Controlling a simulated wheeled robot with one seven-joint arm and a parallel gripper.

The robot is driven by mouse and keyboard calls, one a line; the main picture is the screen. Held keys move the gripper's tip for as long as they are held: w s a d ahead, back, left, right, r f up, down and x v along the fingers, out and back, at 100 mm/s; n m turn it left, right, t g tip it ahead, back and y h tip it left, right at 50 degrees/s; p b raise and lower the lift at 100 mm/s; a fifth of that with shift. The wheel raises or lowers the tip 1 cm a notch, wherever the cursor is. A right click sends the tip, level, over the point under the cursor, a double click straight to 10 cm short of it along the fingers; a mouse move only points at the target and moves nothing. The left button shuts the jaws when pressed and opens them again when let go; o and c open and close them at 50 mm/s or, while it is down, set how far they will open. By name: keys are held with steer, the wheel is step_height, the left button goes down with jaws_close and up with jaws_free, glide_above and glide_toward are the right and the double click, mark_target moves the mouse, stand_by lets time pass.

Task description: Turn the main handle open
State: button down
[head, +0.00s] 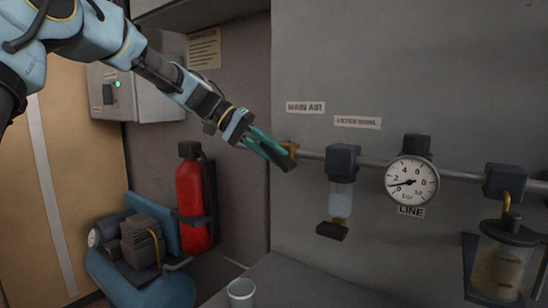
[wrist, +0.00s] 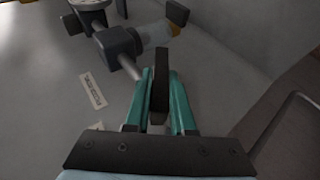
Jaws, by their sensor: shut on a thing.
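The main handle is a dark flat lever (wrist: 161,82) on a brass valve (head: 290,147) at the left end of the grey air pipe, below the "MAIN AIR" label (head: 305,107). My gripper (head: 279,157) reaches it from the upper left. In the wrist view the teal fingers of my gripper (wrist: 162,92) lie on both sides of the lever, shut on it. The lever's end stands out past the fingertips. The fingers hide part of the lever and valve in the head view.
Right of the valve, the pipe carries a filter with a clear bowl (head: 341,198), a gauge (head: 411,181) with its needle near zero, and an oil bowl (head: 499,266). A red extinguisher (head: 193,205) and blue compressor (head: 150,283) stand left. A metal cup (head: 241,293) sits below.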

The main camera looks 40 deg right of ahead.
steer(key=g+b, duration=0.1)
steer(key=g, duration=0.1)
steer(key=n+g+h+b, duration=0.1)
steer(key=shift+w+f+g+h, duration=0.15)
steer(key=shift+f+g+h, duration=0.15)
steer(key=shift+f+g, duration=0.1)
steer(key=shift+n+g+h+b, duration=0.6)
steer(key=shift+g+h+b, duration=0.2)
steer(key=shift+g+b, duration=0.4)
steer(key=shift+r, duration=0.1)
steer(key=c, duration=0.8)
jaws_free()
steer(key=shift+o, duration=0.2)
steer(key=b+v, duration=0.2)
steer(key=v, duration=0.8)
steer(key=shift+w+a+b, duration=0.25)
steer(key=shift+b, duration=0.15)
